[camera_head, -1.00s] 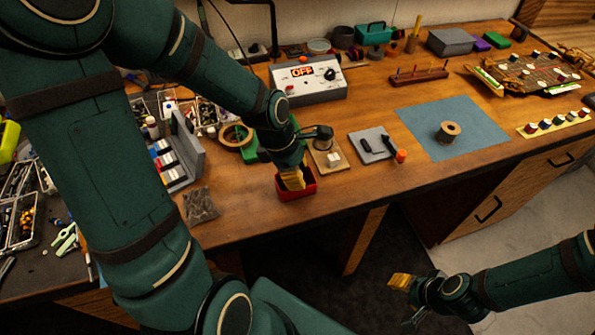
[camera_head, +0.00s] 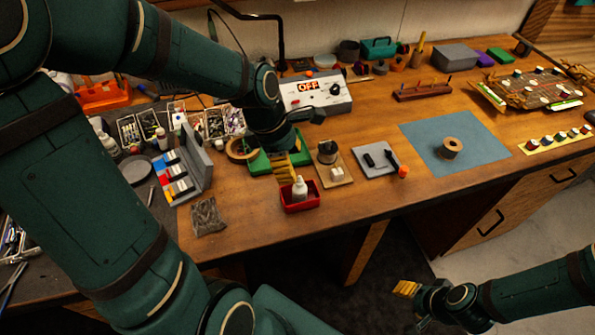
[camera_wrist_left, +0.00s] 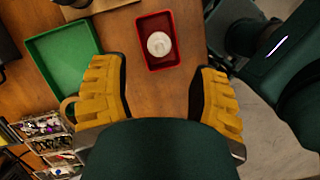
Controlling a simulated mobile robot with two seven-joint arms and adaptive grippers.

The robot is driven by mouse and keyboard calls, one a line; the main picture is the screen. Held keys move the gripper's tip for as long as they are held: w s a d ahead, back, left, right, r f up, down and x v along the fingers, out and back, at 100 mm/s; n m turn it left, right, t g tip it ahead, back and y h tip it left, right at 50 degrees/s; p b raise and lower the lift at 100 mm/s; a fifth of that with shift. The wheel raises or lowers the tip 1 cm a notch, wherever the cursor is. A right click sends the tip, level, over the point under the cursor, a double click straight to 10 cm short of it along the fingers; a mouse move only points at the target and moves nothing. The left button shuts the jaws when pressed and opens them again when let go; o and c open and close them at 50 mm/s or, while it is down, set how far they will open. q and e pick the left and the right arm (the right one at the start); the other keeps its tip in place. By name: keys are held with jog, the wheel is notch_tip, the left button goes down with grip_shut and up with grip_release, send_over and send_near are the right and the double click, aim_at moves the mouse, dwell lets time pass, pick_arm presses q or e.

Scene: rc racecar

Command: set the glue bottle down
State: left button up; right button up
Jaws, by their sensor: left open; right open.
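The white glue bottle (camera_head: 300,189) stands upright in a small red tray (camera_head: 302,207) near the front edge of the wooden bench. In the left wrist view the bottle (camera_wrist_left: 159,44) is seen from above inside the red tray (camera_wrist_left: 152,22), ahead of and between my fingers. My left gripper (camera_head: 282,159) is open and empty, behind and above the red tray, apart from the bottle. Its yellow fingers (camera_wrist_left: 158,95) are spread wide in the left wrist view. My right gripper (camera_head: 405,288) is open and empty, out past the bench front, low at the right.
A green tray (camera_head: 259,164) lies behind the red one. A board with a black holder (camera_head: 327,153) and a grey pad (camera_head: 366,170) lie to the right. A blue mat (camera_head: 430,128) carries a spool (camera_head: 451,147). A grey mesh piece (camera_head: 208,216) lies left.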

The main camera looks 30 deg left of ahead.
pick_arm(q)
jog(key=shift+v, duration=1.55)
